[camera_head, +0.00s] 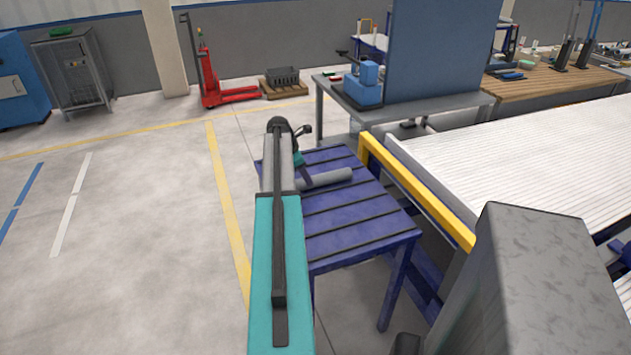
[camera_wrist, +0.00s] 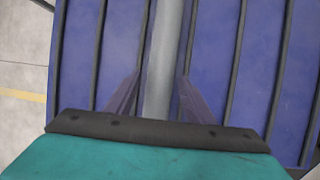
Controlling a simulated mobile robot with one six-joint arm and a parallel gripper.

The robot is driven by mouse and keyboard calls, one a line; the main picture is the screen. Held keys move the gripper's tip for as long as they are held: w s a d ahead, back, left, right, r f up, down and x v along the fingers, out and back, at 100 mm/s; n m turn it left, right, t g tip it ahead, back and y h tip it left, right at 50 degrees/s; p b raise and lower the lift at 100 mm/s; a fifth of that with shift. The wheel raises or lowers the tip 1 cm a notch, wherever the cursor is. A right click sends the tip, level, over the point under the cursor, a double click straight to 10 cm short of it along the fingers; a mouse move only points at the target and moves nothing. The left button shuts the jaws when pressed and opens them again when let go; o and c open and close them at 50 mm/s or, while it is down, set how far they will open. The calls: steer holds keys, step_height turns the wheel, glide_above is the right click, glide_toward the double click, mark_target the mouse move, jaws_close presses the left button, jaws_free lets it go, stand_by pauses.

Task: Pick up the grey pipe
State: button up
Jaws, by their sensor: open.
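The grey pipe (camera_head: 327,180) lies on the blue slatted table (camera_head: 345,226) in the head view, partly hidden behind my arm. In the wrist view the pipe (camera_wrist: 164,60) runs from the top edge down between my two fingers, with its near part hidden by my gripper's body. My gripper (camera_wrist: 155,82) is open, with one finger on each side of the pipe. A narrow gap shows on both sides, and I cannot tell how far the fingertips are above the table.
A yellow rail (camera_head: 415,190) and a white ribbed conveyor (camera_head: 540,165) stand right of the table. A grey workbench (camera_head: 430,108) with a blue machine (camera_head: 362,88) is behind it. A red pallet truck (camera_head: 215,85) stands far back. Floor to the left is clear.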

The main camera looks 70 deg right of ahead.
steer(key=shift+p+x, duration=0.35)
steer(key=shift+x, duration=1.65)
steer(key=shift+a, duration=0.1)
steer(key=shift+c, duration=0.3)
steer(key=c, duration=0.9)
steer(key=shift+o, duration=0.2)
steer(key=shift+r, duration=0.15)
steer(key=shift+r+b, duration=0.35)
steer(key=shift+r, duration=0.85)
steer(key=s+a, duration=0.2)
steer(key=a, duration=0.2)
steer(key=s+a+r+b, duration=0.1)
steer(key=s+a, duration=0.2)
steer(key=a, duration=0.2)
steer(key=s+a+r+b, duration=0.1)
steer(key=s+a, duration=0.2)
steer(key=a, duration=0.1)
steer(key=shift+s+a+r, duration=0.15)
steer(key=shift+s+a, duration=0.05)
steer(key=shift+a, duration=0.1)
